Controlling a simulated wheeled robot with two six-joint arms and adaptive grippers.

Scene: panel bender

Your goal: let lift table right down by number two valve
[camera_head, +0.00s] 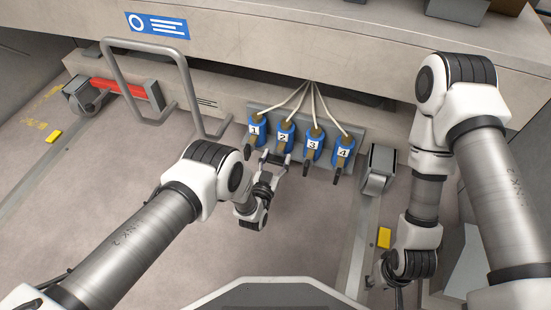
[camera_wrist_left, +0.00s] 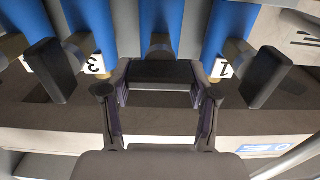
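Number two valve (camera_head: 285,134) is a blue body with a white "2" label, second from the left in a row of blue valves. Its black lever (camera_wrist_left: 160,72) shows in the left wrist view, lying across between my left gripper's fingertips. My left gripper (camera_head: 275,161) is at this lever, just below the valve; the left wrist view shows its two fingers (camera_wrist_left: 160,88) at either side of the lever. I cannot tell whether they press on it. The valve's label is hidden in that view. My right gripper (camera_head: 393,283) hangs low at the right, its fingers mostly hidden.
Valve one (camera_head: 256,130) and valve three (camera_head: 313,143) sit close on either side, with valve four (camera_head: 344,149) further right. A grey tubular rail (camera_head: 151,48) stands at the left. A yellow block (camera_head: 384,237) is near my right arm. The floor below the valves is clear.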

